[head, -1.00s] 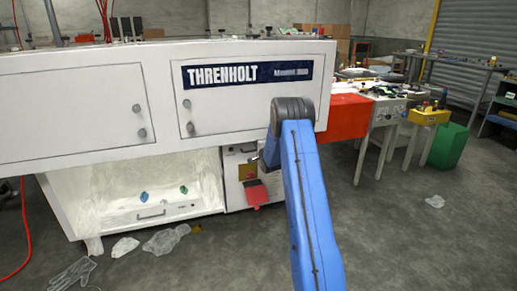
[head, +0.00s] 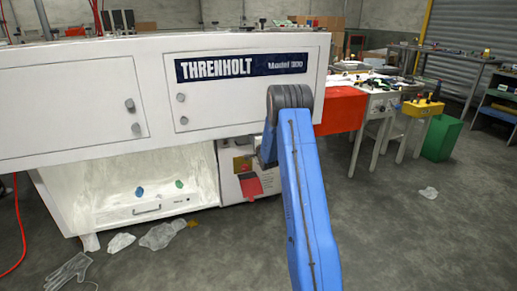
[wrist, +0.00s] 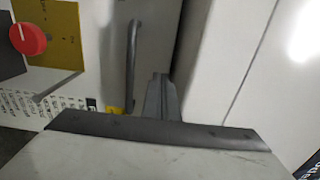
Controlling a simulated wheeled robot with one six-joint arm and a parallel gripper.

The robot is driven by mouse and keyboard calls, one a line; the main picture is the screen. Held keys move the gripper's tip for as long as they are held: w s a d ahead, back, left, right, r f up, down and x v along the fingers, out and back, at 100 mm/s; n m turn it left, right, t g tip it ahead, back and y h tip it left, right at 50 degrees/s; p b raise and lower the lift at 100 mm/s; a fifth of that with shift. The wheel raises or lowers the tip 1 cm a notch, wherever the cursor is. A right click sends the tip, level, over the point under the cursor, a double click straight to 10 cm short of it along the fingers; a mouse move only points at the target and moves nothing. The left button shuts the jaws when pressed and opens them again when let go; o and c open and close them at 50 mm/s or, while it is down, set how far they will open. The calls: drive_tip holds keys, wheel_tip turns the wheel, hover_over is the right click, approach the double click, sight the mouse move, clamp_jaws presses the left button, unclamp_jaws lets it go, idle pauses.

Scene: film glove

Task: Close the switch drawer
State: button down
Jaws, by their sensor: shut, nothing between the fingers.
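Under the machine in the head view is a white switch unit (head: 233,187) with a yellow plate (head: 241,164) and a red patch (head: 250,186). In the wrist view, a red knob (wrist: 28,39) sits on the yellow plate at upper left. A grey panel with an upright bar handle (wrist: 132,60) is right of it. My gripper (wrist: 162,92) is shut and empty, its tip low and just right of the handle; I cannot tell whether it touches. In the head view my blue arm hides the gripper. How far the drawer stands out is unclear.
A white panel (wrist: 225,60) rises close on the right in the wrist view. The Threnholt machine body (head: 90,105) overhangs the unit. Plastic scraps (head: 160,235) and a glove (head: 65,272) lie on the floor at left.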

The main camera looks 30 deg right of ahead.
drive_tip(key=v, duration=1.2)
drive_tip(key=shift+s, duration=0.4)
drive_tip(key=shift+a, duration=0.15)
drive_tip(key=s+a+r+n+g+y, duration=0.1)
drive_tip(key=s+a+r+n+g, duration=0.3)
drive_tip(key=s+a+r, duration=0.5)
drive_tip(key=s+a+r+n+g, duration=0.2)
drive_tip(key=s+a+r+n, duration=0.4)
drive_tip(key=a, duration=0.4)
drive_tip(key=s+a+n+g+y, duration=0.1)
drive_tip(key=s+a, duration=0.4)
drive_tip(key=s, duration=0.8)
drive_tip(key=s+a+n+g+y, duration=0.1)
drive_tip(key=s+a+n+g, duration=0.2)
drive_tip(key=s, duration=1.1)
drive_tip(key=s+a+n+g+y, duration=0.1)
drive_tip(key=s+a+n, duration=0.5)
drive_tip(key=s, duration=0.8)
drive_tip(key=a+g, duration=0.1)
drive_tip(key=a, duration=0.1)
drive_tip(key=shift+a+n+g, duration=0.25)
drive_tip(key=shift+n+g, duration=0.05)
drive_tip(key=shift+g, duration=0.1)
drive_tip(key=shift+f, duration=0.1)
